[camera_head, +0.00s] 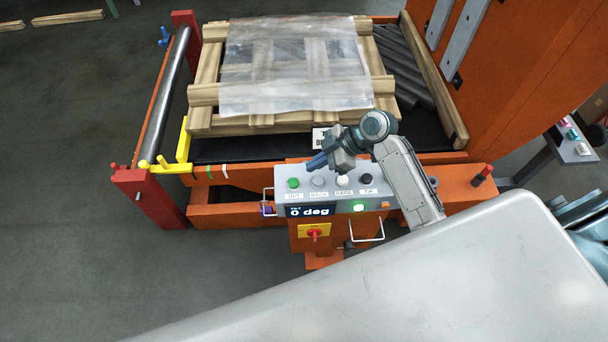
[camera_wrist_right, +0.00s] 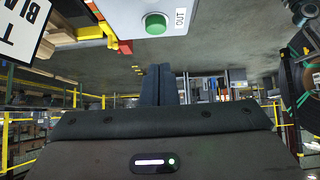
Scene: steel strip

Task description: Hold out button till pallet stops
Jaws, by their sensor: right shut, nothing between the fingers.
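The green OUT button (camera_head: 293,183) is at the left end of the grey control box (camera_head: 330,190), with its label below it. It also shows in the right wrist view (camera_wrist_right: 155,24), beyond the fingertips. My right gripper (camera_head: 317,162) is shut and empty, above the panel and a little right of the button. In the wrist view a gap shows between its fingertips (camera_wrist_right: 160,68) and the button. The wooden pallet (camera_head: 204,92) lies on the orange machine's bed under clear plastic film (camera_head: 290,65). My left gripper is not in view.
More buttons, white, grey and black (camera_head: 367,179), sit right of OUT. The display (camera_head: 311,211) reads 0 deg, and a green lamp (camera_head: 358,208) is lit. A red switch (camera_head: 314,233) and metal handle (camera_head: 368,232) are below. Open floor lies left.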

